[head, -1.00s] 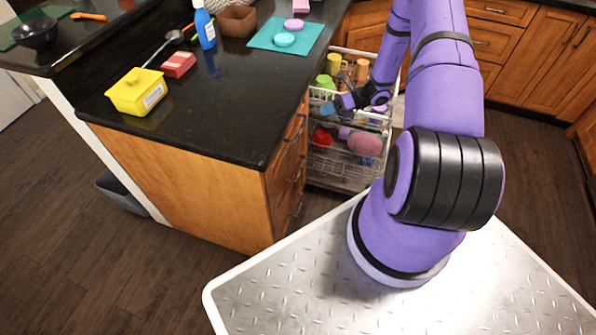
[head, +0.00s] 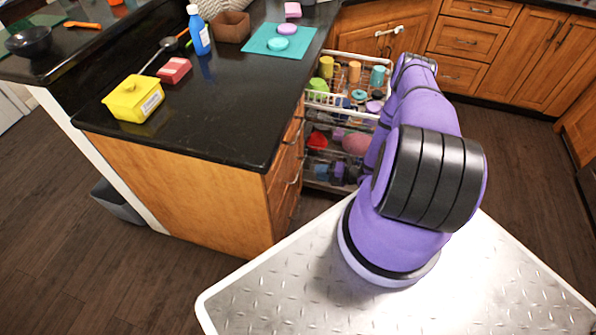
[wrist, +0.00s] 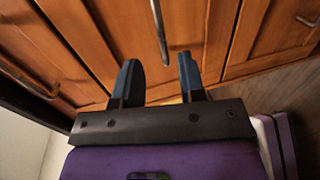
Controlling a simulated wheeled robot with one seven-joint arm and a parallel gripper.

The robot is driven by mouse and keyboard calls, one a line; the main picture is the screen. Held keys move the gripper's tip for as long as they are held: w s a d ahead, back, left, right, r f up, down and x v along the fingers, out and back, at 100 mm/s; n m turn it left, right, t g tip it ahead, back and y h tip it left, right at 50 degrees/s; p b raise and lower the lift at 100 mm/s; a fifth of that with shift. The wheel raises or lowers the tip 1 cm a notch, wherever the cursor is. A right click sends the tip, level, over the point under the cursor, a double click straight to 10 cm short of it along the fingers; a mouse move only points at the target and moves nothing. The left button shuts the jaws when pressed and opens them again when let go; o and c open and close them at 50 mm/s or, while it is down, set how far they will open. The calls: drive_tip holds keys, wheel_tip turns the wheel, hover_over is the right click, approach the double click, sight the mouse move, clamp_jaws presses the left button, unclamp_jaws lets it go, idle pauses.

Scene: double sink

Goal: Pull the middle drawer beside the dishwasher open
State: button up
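The wooden drawer stack (head: 284,182) stands at the end of the counter, left of the open dishwasher (head: 345,100). The middle drawer's bar handle (head: 296,174) shows edge-on in the head view. In the wrist view, the middle bar handle (wrist: 160,32) runs up the picture on a drawer front that looks closed. My gripper (wrist: 159,62) is open and empty, facing the drawer fronts. The near end of the handle appears between its two blue-black fingers; contact cannot be told. In the head view my gripper (head: 322,172) is small and low by the dishwasher racks, right of the drawers.
The dishwasher's racks are pulled out with cups and dishes, close to my arm. The black countertop (head: 225,120) overhangs the drawers and holds a yellow tub (head: 133,97) and a blue bottle (head: 198,32). Dark floor (head: 311,208) is open before the drawers.

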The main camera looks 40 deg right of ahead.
sight(299, 169)
drive_tip(key=x, duration=0.9)
drive_tip(key=shift+w+a, duration=0.15)
drive_tip(key=shift+w, duration=0.05)
drive_tip(key=shift+c, duration=0.5)
clamp_jaws()
